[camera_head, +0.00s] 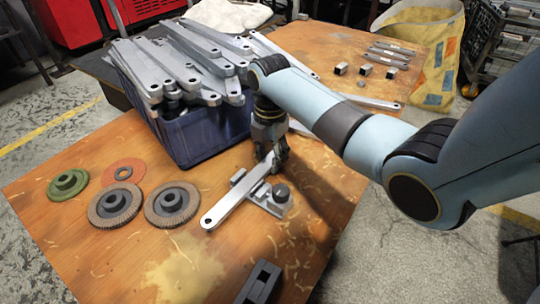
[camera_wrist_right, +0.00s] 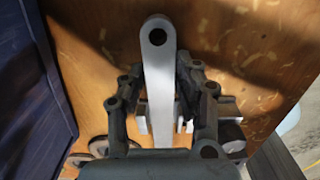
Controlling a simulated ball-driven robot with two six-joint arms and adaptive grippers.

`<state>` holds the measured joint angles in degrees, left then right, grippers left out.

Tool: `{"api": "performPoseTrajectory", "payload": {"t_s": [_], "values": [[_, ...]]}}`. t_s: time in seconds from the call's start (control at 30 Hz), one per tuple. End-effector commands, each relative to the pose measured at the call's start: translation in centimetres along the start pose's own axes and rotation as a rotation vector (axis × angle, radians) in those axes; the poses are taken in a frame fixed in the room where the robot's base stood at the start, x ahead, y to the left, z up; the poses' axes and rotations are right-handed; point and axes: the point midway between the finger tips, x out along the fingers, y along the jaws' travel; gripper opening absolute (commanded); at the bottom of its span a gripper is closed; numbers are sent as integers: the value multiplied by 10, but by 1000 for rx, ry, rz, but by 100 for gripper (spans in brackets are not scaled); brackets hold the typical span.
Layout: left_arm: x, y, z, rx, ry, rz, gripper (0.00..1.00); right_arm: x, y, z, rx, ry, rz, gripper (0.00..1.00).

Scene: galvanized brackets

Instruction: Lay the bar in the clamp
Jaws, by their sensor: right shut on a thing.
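A long grey metal bar (camera_head: 232,203) with a hole in its rounded end is in my right gripper (camera_head: 271,158). In the wrist view the right gripper (camera_wrist_right: 160,72) has a finger on each side of the bar (camera_wrist_right: 159,75). The clamp (camera_head: 262,200), a small grey metal fixture with a dark round knob (camera_head: 281,192), is on the wooden table under the gripper. Its jaws (camera_wrist_right: 189,108) show on both sides of the bar in the wrist view. I cannot tell whether the bar rests in it or hangs just above. My left gripper is not in view.
A blue crate (camera_head: 200,140) heaped with similar bars (camera_head: 160,70) stands behind the clamp. Abrasive discs (camera_head: 115,204) lie at left and a dark slotted block (camera_head: 259,282) at the front. A second table (camera_head: 325,50) behind carries small metal blocks (camera_head: 365,70).

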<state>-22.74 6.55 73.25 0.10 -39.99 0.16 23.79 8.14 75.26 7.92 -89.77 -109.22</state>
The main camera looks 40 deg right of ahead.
Motion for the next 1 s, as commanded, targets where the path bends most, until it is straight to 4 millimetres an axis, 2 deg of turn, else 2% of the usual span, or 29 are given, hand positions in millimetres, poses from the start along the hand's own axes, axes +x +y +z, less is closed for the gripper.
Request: {"api": "performPoseTrajectory", "payload": {"t_s": [0.07,0.1,0.3,0.57,0.67,0.77,1.0], "values": [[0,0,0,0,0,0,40,0,0,0,0,0,1,0],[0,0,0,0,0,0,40,0,0,0,0,0,1,33],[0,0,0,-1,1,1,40,0,0,0,0,0,0,58],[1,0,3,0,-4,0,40,0,0,0,0,0,-1,58],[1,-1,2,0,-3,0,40,-8,0,0,0,-1,1,58],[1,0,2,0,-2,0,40,-24,1,1,-1,-2,3,58],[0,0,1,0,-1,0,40,-78,1,1,0,-2,4,58]]}}
